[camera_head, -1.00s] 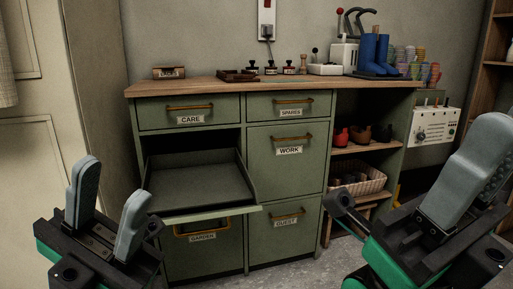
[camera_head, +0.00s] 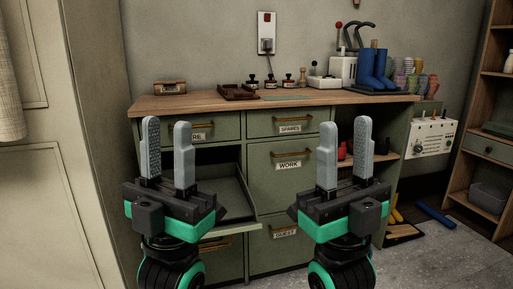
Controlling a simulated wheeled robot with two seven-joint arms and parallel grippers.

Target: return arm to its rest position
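My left gripper (camera_head: 167,150) is raised upright in front of the left side of the green cabinet. Its two grey fingers stand apart with nothing between them. My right gripper (camera_head: 345,150) is raised upright in front of the cabinet's right side. Its fingers are also apart and empty. The two grippers are at about the same height. Behind them is the green cabinet (camera_head: 255,205), with a drawer (camera_head: 232,190) pulled out below the CARE drawer. My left gripper hides part of that open drawer and of the CARE label.
The wooden worktop (camera_head: 210,103) holds a dark tray (camera_head: 238,91), several stamps, a small box (camera_head: 170,88) and blue boots (camera_head: 374,68). A white control box (camera_head: 432,135) hangs at the right. A shelf unit (camera_head: 488,150) stands far right.

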